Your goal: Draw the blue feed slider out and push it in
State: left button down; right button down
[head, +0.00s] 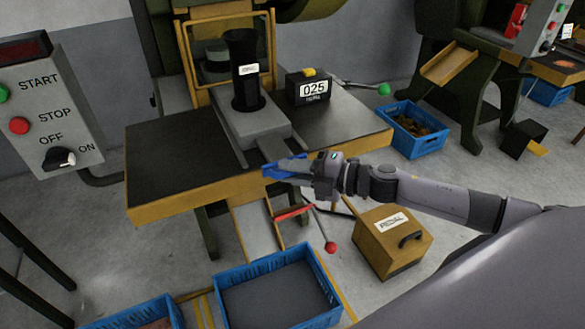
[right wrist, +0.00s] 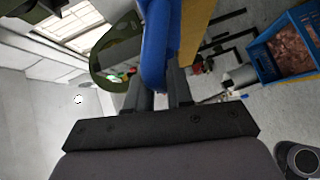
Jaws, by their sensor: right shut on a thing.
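The blue feed slider handle (head: 282,170) sticks out at the front edge of the press table, at the end of a grey slide (head: 272,148). My right gripper (head: 308,172) is shut on the blue handle. In the right wrist view the blue handle (right wrist: 155,62) stands between the two fingers of my right gripper (right wrist: 162,85). The grey slide block (head: 252,125) carries a black feed tube (head: 246,75) on the table. My gripper hides part of the handle. My left gripper is not in view.
The press table (head: 165,175) has a yellow front edge. A counter box reading 025 (head: 308,88) stands on it. A control box (head: 45,110) is at left. Blue crates (head: 325,265) and a yellow-brown box (head: 385,250) stand on the floor. A red-knobbed lever (head: 330,247) hangs below.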

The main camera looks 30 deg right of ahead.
jog(key=shift+s+a+f, duration=0.1)
jog(key=shift+s+f, duration=0.05)
jog(key=shift+s, duration=0.15)
jog(key=c, duration=1.1)
grip_release()
jog(key=shift+s, duration=0.1)
jog(key=shift+d, duration=0.2)
jog(key=shift+v, duration=3.55)
